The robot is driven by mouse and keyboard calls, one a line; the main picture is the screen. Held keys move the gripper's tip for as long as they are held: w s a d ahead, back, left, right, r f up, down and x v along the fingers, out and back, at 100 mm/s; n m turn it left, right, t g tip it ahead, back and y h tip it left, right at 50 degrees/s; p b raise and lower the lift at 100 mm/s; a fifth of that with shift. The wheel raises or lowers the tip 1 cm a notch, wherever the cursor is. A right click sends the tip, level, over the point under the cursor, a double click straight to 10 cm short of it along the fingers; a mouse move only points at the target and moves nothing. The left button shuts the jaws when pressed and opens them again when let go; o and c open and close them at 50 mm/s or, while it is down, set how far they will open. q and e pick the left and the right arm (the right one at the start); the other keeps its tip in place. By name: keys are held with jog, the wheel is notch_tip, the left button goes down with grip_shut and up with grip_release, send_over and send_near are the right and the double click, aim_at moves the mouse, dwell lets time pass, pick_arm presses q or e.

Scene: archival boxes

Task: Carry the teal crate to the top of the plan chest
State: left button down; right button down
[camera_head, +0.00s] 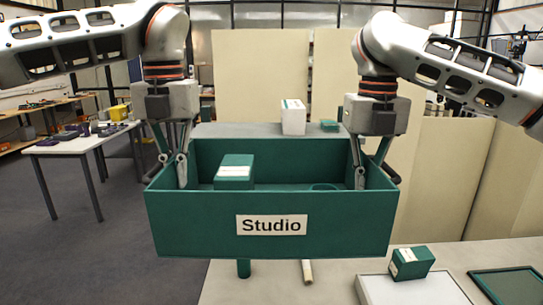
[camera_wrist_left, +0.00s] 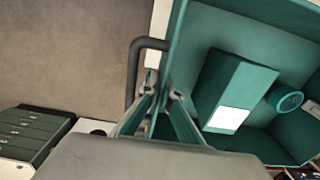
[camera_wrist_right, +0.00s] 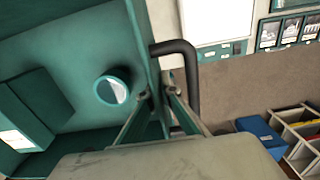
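The teal crate (camera_head: 190,229) with a "Studio" label hangs level between my two grippers in the head view, above a light tabletop. My left gripper (camera_head: 183,182) is at its left end wall, with one finger inside and one outside; the left wrist view shows its fingers (camera_wrist_left: 161,95) closed on that wall beside a dark handle. My right gripper (camera_head: 362,183) is closed the same way on the right end wall, also seen in the right wrist view (camera_wrist_right: 156,92). Inside the crate are a teal box (camera_head: 235,170) and a round teal-rimmed item (camera_wrist_right: 112,90). I cannot identify the plan chest for certain.
A grey surface (camera_head: 225,130) behind the crate bears a white box (camera_head: 293,117) and a small teal item (camera_head: 329,125). On the light table (camera_head: 340,275) in front are a teal box (camera_head: 411,263) and flat trays. A white table (camera_head: 78,146) stands far left.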

aim_at(192, 175)
pick_arm(q)
jog(key=shift+s+a+r, duration=0.1)
jog(key=shift+r, duration=0.05)
pick_arm(e)
jog(key=shift+s+r, duration=0.1)
